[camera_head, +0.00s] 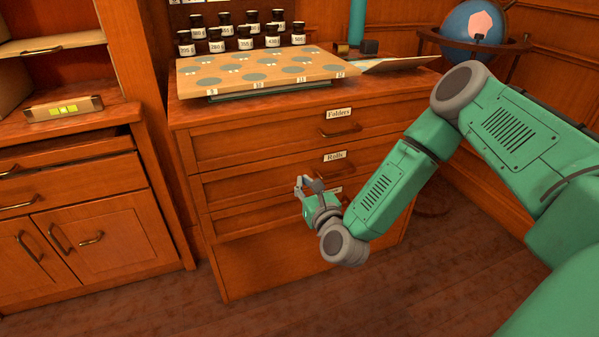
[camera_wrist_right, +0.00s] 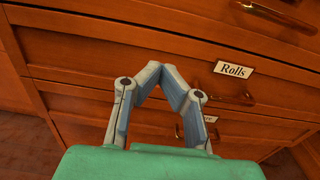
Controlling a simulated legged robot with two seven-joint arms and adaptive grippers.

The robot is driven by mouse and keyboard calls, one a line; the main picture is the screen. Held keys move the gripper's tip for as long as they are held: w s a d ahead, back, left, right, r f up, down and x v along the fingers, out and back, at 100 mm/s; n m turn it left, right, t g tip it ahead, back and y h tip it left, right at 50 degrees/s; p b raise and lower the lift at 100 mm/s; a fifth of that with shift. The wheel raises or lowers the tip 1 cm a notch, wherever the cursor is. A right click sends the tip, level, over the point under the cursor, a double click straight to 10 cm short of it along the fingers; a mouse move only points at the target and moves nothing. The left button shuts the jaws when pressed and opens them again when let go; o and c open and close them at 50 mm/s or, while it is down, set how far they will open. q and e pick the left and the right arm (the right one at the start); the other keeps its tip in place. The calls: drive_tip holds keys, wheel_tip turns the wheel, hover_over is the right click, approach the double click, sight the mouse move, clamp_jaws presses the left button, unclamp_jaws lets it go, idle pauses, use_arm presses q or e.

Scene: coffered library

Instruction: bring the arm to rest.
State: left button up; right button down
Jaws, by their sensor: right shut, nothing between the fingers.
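My right arm (camera_head: 385,187) comes in from the right side of the head view, green with grey joints, and bends down in front of the drawer cabinet. My right gripper (camera_head: 304,183) is shut and empty in front of the lower drawers. In the right wrist view the gripper's fingertips (camera_wrist_right: 160,70) meet in a point, with the drawer marked Rolls (camera_wrist_right: 233,69) behind them. I see no contact with the cabinet, though the exact gap is hard to tell. My left gripper is not in view.
The wooden cabinet has a Folders drawer (camera_head: 339,113) above the Rolls drawer. A spotted board (camera_head: 225,88) and several dark labelled jars (camera_head: 272,36) stand on top. A globe (camera_head: 473,27) is at the back right. A side cabinet (camera_head: 90,215) stands left. The floor (camera_head: 400,290) in front is clear.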

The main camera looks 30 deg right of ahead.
drive_tip(key=shift+p+v, duration=0.4)
drive_tip(key=shift+v, duration=1.75)
